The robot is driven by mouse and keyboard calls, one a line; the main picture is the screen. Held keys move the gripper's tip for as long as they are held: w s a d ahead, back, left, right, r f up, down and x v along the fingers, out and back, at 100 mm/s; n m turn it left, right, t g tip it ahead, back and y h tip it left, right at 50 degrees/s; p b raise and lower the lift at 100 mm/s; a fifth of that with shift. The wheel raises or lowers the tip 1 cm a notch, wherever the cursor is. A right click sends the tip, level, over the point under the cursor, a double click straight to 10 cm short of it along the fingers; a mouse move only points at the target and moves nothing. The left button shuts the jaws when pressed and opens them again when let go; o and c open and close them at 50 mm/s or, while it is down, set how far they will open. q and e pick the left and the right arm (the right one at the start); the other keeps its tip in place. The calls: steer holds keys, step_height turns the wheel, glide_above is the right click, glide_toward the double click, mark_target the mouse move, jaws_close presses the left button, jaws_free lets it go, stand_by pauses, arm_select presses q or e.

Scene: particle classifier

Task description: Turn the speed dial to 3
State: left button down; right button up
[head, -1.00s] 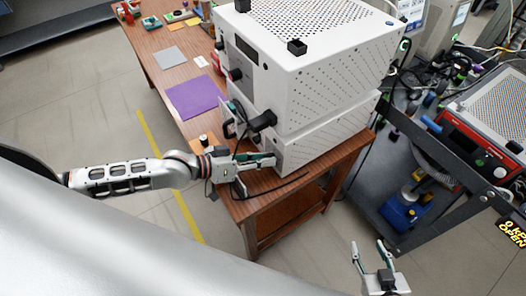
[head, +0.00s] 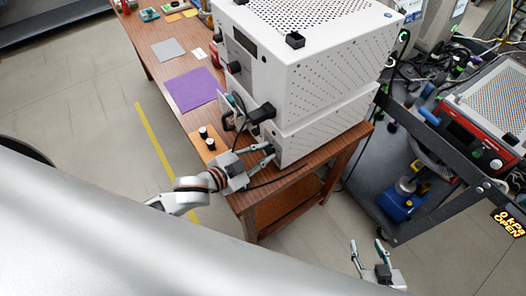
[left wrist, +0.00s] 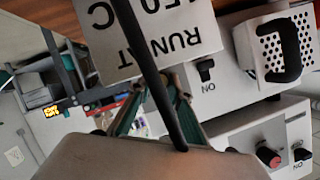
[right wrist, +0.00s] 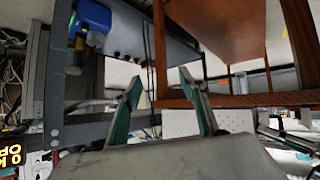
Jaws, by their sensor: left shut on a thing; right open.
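A dial with a red face and dark body (left wrist: 268,157) is on a white panel at the lower right of the left wrist view; its setting is too small to read. In the head view a dark knob (head: 235,67) sits on the front of the upper white box (head: 330,65). My left gripper (head: 268,153) is low beside the lower white box (head: 315,130), below that knob and apart from it. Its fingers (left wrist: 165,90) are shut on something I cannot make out. My right gripper (head: 367,246) is open and empty over the floor; its fingers (right wrist: 165,85) stand apart.
A black cable crosses before my left fingers (left wrist: 155,80). An upside-down sign (left wrist: 150,35) is close by. A black switch (left wrist: 205,70) and a handle (left wrist: 285,50) are near. Two dark-topped pieces (head: 207,138) and a purple mat (head: 192,90) lie on the wooden table (head: 165,75).

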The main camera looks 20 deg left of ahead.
arm_select(q)
steer(key=shift+f+m+t+y, duration=0.1)
steer(key=shift+m+t+y, duration=0.3)
steer(key=shift+m, duration=0.2)
steer(key=shift+d+f+m+t+b, duration=0.1)
steer(key=shift+m+t+b, duration=0.2)
steer(key=shift+m+b, duration=0.3)
steer(key=shift+s+m+t+y+b, duration=0.1)
steer(key=shift+m+t+y+b, duration=0.2)
steer(key=shift+m+b, duration=0.6)
steer(key=shift+m, duration=0.1)
steer(key=shift+t, duration=0.3)
arm_select(e)
steer(key=shift+w+a+f+y, duration=0.2)
steer(key=shift+w+a+y, duration=0.2)
steer(key=shift+w+a, duration=0.4)
steer(key=shift+s, duration=0.2)
arm_select(q)
steer(key=c, duration=1.8)
jaws_free()
steer(key=shift+d, duration=0.1)
steer(key=shift+c, duration=0.2)
